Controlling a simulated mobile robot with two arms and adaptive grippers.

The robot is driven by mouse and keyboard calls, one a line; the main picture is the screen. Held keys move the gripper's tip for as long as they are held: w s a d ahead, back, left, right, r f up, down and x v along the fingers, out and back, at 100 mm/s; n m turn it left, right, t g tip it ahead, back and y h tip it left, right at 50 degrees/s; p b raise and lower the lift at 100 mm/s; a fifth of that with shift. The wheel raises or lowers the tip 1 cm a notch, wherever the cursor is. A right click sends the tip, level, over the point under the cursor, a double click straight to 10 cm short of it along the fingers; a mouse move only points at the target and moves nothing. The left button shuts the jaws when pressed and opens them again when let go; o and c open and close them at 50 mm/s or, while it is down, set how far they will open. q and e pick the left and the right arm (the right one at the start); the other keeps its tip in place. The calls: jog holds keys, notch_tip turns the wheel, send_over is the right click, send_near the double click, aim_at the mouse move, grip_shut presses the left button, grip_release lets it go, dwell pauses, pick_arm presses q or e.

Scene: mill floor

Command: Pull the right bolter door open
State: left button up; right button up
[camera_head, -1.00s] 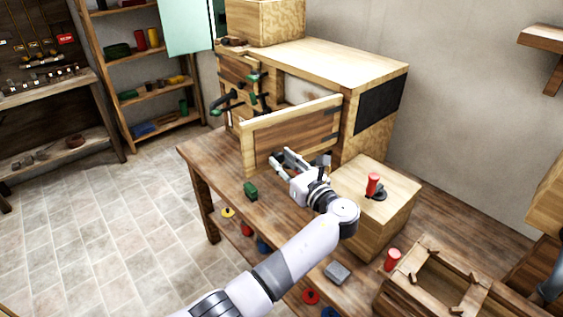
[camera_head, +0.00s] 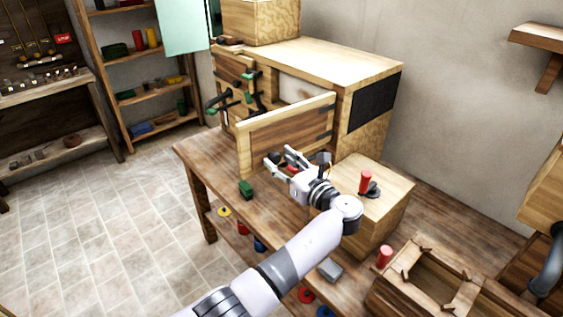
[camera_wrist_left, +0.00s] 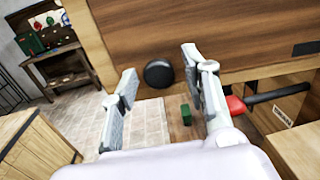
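The right bolter door (camera_head: 285,135) is a framed wooden panel on the front of the wooden bolter cabinet (camera_head: 345,68). It stands swung out from the cabinet, with the pale opening (camera_head: 300,90) showing behind it. My left gripper (camera_head: 278,156) is at the door's outer face, near its lower edge. In the left wrist view, the door (camera_wrist_left: 225,35) fills the top, and its round black knob (camera_wrist_left: 158,74) shows between the two spread fingertips. The fingers look apart from the knob; exact depth is hard to tell. My right gripper is not in view.
A green block (camera_head: 246,188) lies on the workbench (camera_head: 200,160) left of the gripper. A wooden box (camera_head: 385,190) with a red-handled tool (camera_head: 366,183) stands close to the right. Black-and-green clamps (camera_head: 222,101) sit at the cabinet's left front. Open floor lies left.

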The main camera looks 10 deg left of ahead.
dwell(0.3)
pick_arm(q)
notch_tip(320, 180, up, 10)
dwell(0.4)
